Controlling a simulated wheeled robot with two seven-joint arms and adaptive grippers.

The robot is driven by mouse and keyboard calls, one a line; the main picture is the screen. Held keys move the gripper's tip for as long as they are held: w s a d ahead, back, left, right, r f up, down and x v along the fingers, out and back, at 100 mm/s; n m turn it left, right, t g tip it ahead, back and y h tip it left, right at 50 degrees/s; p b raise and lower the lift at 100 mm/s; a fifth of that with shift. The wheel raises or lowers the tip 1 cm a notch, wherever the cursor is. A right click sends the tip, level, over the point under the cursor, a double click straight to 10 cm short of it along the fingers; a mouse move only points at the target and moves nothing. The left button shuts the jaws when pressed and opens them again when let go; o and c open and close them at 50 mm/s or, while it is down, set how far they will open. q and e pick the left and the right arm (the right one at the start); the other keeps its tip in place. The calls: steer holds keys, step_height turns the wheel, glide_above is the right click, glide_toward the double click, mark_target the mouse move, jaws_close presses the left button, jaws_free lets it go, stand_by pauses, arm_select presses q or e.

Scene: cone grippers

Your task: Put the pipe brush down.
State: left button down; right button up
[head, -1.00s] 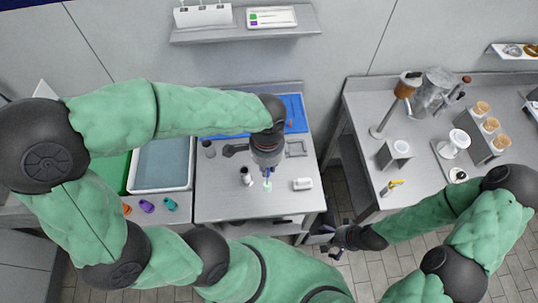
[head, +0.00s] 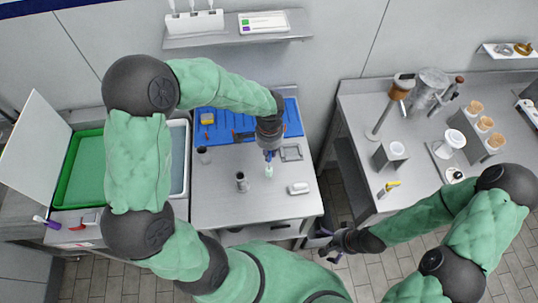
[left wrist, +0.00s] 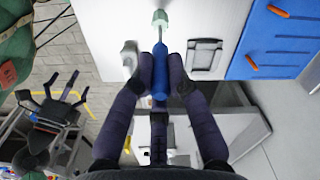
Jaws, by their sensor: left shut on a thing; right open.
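My left gripper (head: 268,150) is shut on the pipe brush, which has a blue handle and a pale green tip (head: 269,171). It holds the brush over the right half of the middle steel table (head: 230,211). In the left wrist view the blue handle (left wrist: 160,82) sits between the two dark fingers (left wrist: 160,70), with a thin shaft leading to the green head (left wrist: 160,18). I cannot tell whether the tip touches the table. My right gripper (head: 332,243) is open and empty, low beyond the table's front right corner.
A dark cylinder (head: 242,184), a dark cup (head: 203,155), a white item (head: 299,188) and a grey square frame (head: 291,153) are on the table. The table's front is clear.

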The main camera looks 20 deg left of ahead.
mark_target(269, 163)
arm_select(q)
steer(key=shift+f, duration=1.05)
steer(key=shift+f, duration=0.2)
steer(key=c, duration=1.2)
jaws_free()
